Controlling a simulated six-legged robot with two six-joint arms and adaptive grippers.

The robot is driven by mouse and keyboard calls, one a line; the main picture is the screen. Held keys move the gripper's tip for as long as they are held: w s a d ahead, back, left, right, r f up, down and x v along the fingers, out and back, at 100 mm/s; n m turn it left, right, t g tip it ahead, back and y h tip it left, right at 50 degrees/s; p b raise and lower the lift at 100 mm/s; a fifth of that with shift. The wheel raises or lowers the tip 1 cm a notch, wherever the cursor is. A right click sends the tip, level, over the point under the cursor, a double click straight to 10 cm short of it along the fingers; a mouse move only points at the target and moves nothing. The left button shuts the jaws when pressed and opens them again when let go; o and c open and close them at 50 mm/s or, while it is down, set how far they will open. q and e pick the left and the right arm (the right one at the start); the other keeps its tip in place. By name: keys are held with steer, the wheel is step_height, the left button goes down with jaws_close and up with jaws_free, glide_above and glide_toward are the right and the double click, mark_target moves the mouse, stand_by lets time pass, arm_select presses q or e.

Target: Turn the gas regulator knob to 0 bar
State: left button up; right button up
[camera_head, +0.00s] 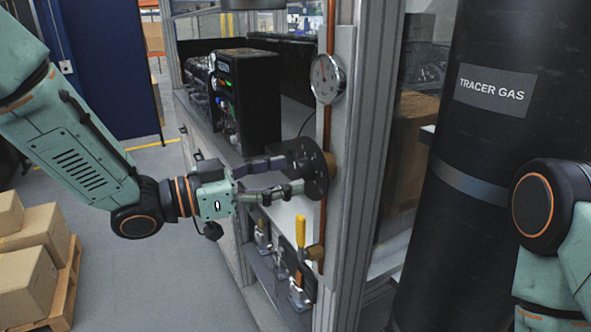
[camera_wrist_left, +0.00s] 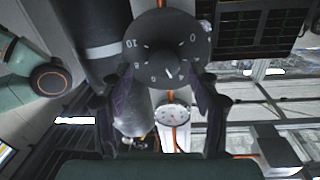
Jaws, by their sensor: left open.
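The regulator knob (camera_head: 313,171) is a dark round dial on the copper pipe, on the aluminium frame. In the left wrist view its face (camera_wrist_left: 165,48) carries white numbers, with 10 at the left and 0 at the right. A light mark shows low on the face; I cannot tell for certain what it reads. My left gripper (camera_head: 296,174) is open, with its fingers at the knob in the head view. In the left wrist view the fingers (camera_wrist_left: 162,92) are on either side of the knob's lower part; contact is unclear. My right gripper is out of view.
A round white gauge (camera_head: 326,79) sits above the knob. A yellow-handled valve (camera_head: 300,232) is below it. A black tracer gas cylinder (camera_head: 470,140) stands at the right. Cardboard boxes (camera_head: 28,275) on a pallet stand at lower left. Floor between is clear.

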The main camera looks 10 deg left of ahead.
arm_select(q)
steer(key=shift+w+d, duration=0.2)
steer(key=shift+d, duration=0.15)
steer(key=shift+w+d+f, duration=0.1)
steer(key=shift+w, duration=0.35)
steer(key=shift+w+d+f, duration=0.1)
steer(key=shift+w, duration=0.3)
steer(key=shift+w+d, duration=0.1)
steer(key=shift+d, duration=0.15)
steer(key=shift+s+d, duration=0.2)
steer(key=shift+d, duration=0.15)
steer(key=shift+s+r, duration=0.15)
steer(key=shift+a, duration=0.1)
steer(key=shift+c, duration=0.8)
steer(key=shift+w+a, duration=0.25)
steer(key=shift+a, duration=0.1)
steer(key=c, duration=0.4)
steer(key=shift+s+d, duration=0.15)
steer(key=shift+d, duration=0.05)
steer(key=c, duration=0.5)
steer(key=shift+c, duration=0.5)
